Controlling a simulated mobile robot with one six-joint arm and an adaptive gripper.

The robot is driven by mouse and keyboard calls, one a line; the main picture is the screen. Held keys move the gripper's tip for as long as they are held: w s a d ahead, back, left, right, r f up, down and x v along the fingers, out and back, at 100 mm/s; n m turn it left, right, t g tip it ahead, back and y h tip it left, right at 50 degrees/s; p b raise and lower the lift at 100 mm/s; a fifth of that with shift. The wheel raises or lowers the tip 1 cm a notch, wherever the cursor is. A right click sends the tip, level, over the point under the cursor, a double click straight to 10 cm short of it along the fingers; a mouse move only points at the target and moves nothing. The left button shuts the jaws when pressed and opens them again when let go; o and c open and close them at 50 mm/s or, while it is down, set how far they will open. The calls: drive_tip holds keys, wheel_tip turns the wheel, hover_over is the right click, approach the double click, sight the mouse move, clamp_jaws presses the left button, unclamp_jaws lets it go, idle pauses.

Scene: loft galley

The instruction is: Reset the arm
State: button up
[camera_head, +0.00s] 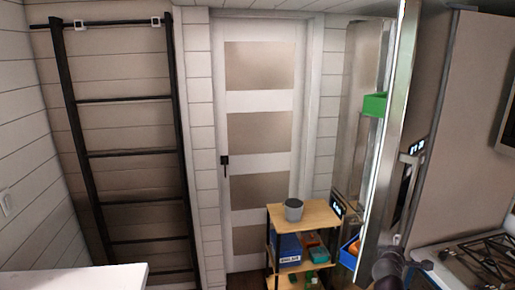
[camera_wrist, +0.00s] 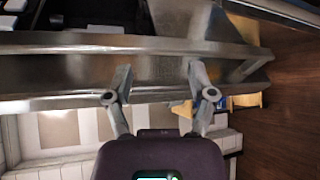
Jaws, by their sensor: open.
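My gripper (camera_wrist: 160,84) shows in the wrist view with its two grey fingers spread apart. Nothing is between them. Behind the fingers runs a wide, shiny metal surface (camera_wrist: 70,72) with a long ledge; I cannot tell whether the fingertips touch it. In the head view, part of my arm (camera_head: 388,268) shows dark at the lower right, beside the stove. The fingers cannot be made out there.
A tall metal panel edge (camera_head: 389,150) stands close to my arm. A gas stove (camera_head: 485,262) is at the right. A small wooden shelf cart (camera_head: 318,215) holds a grey pot (camera_head: 293,210) and bins. A white door (camera_head: 258,110) and black ladder (camera_head: 125,154) stand behind. A white surface (camera_head: 75,279) is at lower left.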

drive_tip(key=s+a+f+m+g+y+b, duration=0.1)
drive_tip(key=s+a+f+m+g+y, duration=0.2)
drive_tip(key=a+f, duration=0.3)
drive_tip(key=s+a+f+m+g+y+b, duration=0.1)
drive_tip(key=s+a+f+m+g+y, duration=0.2)
drive_tip(key=a, duration=0.9)
drive_tip(key=s+a+f+m+g+y+b, duration=0.1)
drive_tip(key=s+a+f+m+g+y, duration=0.2)
drive_tip(key=s+a+f+m+g, duration=0.2)
drive_tip(key=a+f+m+g, duration=0.1)
drive_tip(key=a+f+m, duration=0.1)
drive_tip(key=a+f, duration=0.1)
drive_tip(key=shift+s+a+f, duration=0.25)
drive_tip(key=shift+a+f, duration=0.15)
drive_tip(key=shift+a, duration=0.45)
drive_tip(key=shift+b, duration=0.3)
wheel_tip(320, 180, down, 35)
drive_tip(key=b, duration=3.4)
drive_tip(key=shift+r+b, duration=0.15)
drive_tip(key=shift+b, duration=0.15)
drive_tip(key=shift+c, duration=1)
